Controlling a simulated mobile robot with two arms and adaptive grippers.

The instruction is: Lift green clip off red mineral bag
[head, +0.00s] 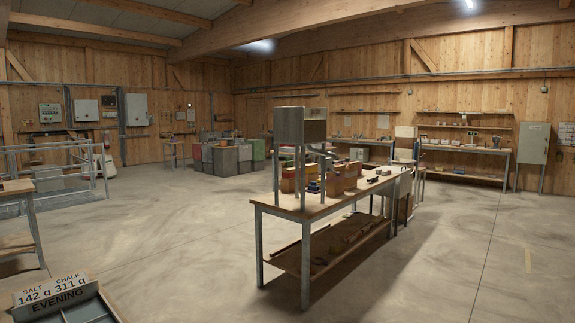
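Neither of my grippers shows in the head view. Several reddish-brown bags or boxes (345,180) stand on the long wooden workbench (300,211) in the middle of the room. They are too small and far away to tell which is the red mineral bag. I cannot make out a green clip on any of them. A grey metal box on legs (300,126) stands at the bench's near end and hides part of what is behind it.
A tray with a card reading salt, chalk and evening (56,291) is at the bottom left. Metal railings (60,165) stand at the left. Several coloured bins (221,160) stand at the back. Open concrete floor (170,225) lies left of the bench.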

